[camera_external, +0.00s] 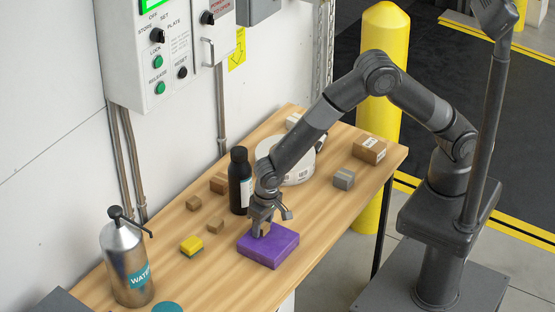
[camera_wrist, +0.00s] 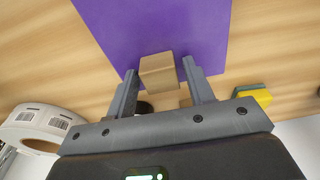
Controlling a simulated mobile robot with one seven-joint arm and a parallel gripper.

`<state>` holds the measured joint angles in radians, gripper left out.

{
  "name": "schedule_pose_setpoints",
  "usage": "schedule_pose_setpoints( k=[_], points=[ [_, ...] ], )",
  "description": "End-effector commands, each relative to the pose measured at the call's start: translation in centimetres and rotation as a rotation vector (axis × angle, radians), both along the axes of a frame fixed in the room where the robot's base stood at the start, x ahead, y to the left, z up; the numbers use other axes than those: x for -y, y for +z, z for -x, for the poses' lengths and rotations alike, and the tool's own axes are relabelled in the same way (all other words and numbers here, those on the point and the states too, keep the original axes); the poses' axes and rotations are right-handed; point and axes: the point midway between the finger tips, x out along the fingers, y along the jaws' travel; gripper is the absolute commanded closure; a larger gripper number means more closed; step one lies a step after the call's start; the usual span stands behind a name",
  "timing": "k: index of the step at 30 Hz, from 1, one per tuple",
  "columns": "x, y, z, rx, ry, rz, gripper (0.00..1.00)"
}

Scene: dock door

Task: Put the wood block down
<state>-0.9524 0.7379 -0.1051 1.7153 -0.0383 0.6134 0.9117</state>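The wood block (camera_wrist: 158,70) is a small light-brown block over the top of a purple box (camera_external: 280,250). In the wrist view it sits between my two gripper fingers (camera_wrist: 160,68), with a strip of purple showing between it and the right finger. The left finger is very near its side. My gripper (camera_external: 265,222) points down at the purple box in the external view, low over its top, and the fingers partly hide the block there. The fingers look spread wider than the block. The purple box also fills the upper middle of the wrist view (camera_wrist: 150,25).
On the wooden table (camera_external: 325,212) stand a black bottle (camera_external: 239,182), a steel water bottle (camera_external: 127,262), a yellow sponge (camera_external: 191,245), a white roll (camera_external: 298,165), a grey block (camera_external: 344,179), a cardboard box (camera_external: 369,149) and several small brown blocks. The table's near right part is clear.

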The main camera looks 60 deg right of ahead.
Motion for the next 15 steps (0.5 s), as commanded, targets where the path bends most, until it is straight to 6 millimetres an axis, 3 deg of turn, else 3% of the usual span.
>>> schedule_pose_setpoints(
  k=[10, 15],
  points=[
    [0.0, 0.2, 0.0, 0.001, 0.0, -0.001, 0.45],
    [-0.1, 2.1, 0.2, 0.002, 0.0, -0.002, 0.45]
  ],
)
